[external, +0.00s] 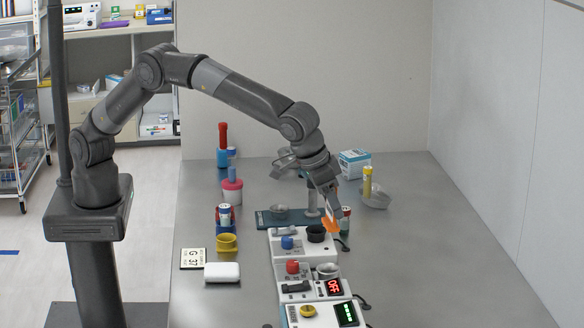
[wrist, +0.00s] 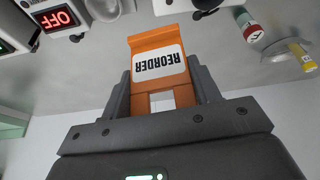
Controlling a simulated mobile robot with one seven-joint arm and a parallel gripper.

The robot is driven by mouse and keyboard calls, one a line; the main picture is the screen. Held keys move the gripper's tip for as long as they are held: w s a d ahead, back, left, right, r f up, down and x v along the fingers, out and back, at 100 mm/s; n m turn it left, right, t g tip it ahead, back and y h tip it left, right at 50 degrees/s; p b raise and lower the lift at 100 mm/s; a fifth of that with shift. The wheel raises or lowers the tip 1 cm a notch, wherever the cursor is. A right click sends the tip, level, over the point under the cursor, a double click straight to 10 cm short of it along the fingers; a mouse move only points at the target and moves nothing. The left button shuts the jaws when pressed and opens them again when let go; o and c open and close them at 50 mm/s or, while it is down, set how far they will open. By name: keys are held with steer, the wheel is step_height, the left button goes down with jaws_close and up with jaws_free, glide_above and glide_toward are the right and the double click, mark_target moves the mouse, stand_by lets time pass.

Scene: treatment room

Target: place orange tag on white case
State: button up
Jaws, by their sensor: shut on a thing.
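My gripper (external: 329,203) is shut on the orange tag (external: 330,223), above the back-right part of the devices on the table. In the wrist view the orange tag (wrist: 154,43) stands out between the two fingers of my gripper (wrist: 162,88). It has a white label reading REORDER, upside down there. The white case (external: 222,272) is a small rounded box lying on the table at the left, well apart from my gripper. I cannot make out the case in the wrist view.
White devices with knobs and lit displays (external: 318,288) stand in a row front centre. A yellow cup (external: 227,243) and a G 37 sign (external: 193,258) are close to the case. A yellow-capped tube (external: 367,182) stands at the back right. The table's right side is clear.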

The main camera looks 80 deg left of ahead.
steer(key=s+d+r+n+y, duration=0.1)
steer(key=s+d+n, duration=0.1)
steer(key=s, duration=1.6)
steer(key=s+d+r+n, duration=0.1)
steer(key=s+d+r, duration=0.1)
steer(key=s, duration=1.6)
glide_above(222, 267)
step_height(222, 267, down, 7)
steer(key=shift+f, duration=2.05)
steer(key=shift+f, duration=0.1)
steer(key=o, duration=1)
